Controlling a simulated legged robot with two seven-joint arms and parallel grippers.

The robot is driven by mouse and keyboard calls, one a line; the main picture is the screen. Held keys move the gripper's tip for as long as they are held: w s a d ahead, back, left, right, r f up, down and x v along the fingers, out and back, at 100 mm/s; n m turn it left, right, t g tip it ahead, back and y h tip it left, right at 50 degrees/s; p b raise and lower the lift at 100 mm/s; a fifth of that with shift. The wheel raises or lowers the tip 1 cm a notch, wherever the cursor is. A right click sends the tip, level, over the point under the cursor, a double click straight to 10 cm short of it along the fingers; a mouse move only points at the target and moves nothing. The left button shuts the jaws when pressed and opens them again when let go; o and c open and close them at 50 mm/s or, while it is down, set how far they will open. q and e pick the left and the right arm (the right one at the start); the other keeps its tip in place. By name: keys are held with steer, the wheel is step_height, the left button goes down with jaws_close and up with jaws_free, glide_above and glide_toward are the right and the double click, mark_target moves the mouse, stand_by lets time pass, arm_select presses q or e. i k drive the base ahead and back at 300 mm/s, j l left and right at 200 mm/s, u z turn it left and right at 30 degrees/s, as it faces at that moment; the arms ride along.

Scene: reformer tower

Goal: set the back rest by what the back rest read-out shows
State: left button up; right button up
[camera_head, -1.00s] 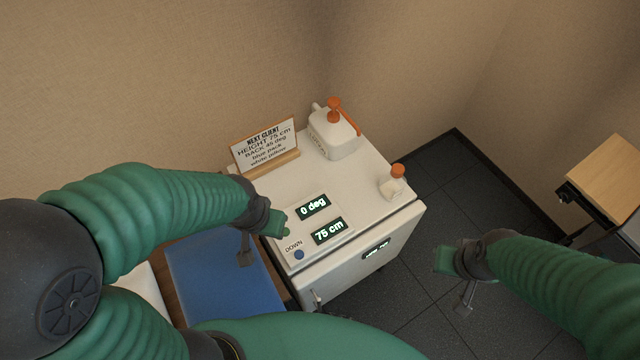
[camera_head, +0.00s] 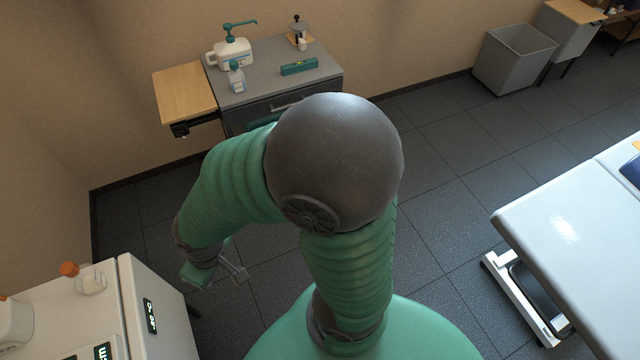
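The white cabinet (camera_head: 70,305) with the read-outs is cut off at the lower left. The read-out that showed 0 deg is out of view. A pale grey padded-looking top (camera_head: 570,225) stands at the right; I cannot tell whether it includes the back rest. My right gripper (camera_head: 228,267) hangs empty over the floor, right of the cabinet; its finger opening is unclear. My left gripper is out of view.
An orange-capped bottle (camera_head: 88,279) stands on the cabinet. A grey cabinet (camera_head: 265,88) at the back holds a pump jug (camera_head: 232,55), a small bottle (camera_head: 236,78) and a green level (camera_head: 299,66). A grey bin (camera_head: 512,58) stands behind. Dark floor between is clear.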

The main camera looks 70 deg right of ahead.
mark_target(577, 233)
steer(key=k+z, duration=0.15)
steer(key=z, duration=0.3)
steer(key=k+l+z, duration=0.1)
steer(key=z, duration=0.4)
steer(key=k+l+z, duration=0.15)
steer(key=z, duration=0.3)
steer(key=i+z, duration=0.1)
steer(key=z, duration=0.75)
steer(key=i+j+z, duration=0.15)
steer(key=z, duration=0.7)
steer(key=i+j+z, duration=0.1)
steer(key=z, duration=0.3)
steer(key=j+z, duration=0.2)
steer(key=z, duration=0.2)
steer(key=i+j+z, duration=0.1)
steer(key=j, duration=0.7)
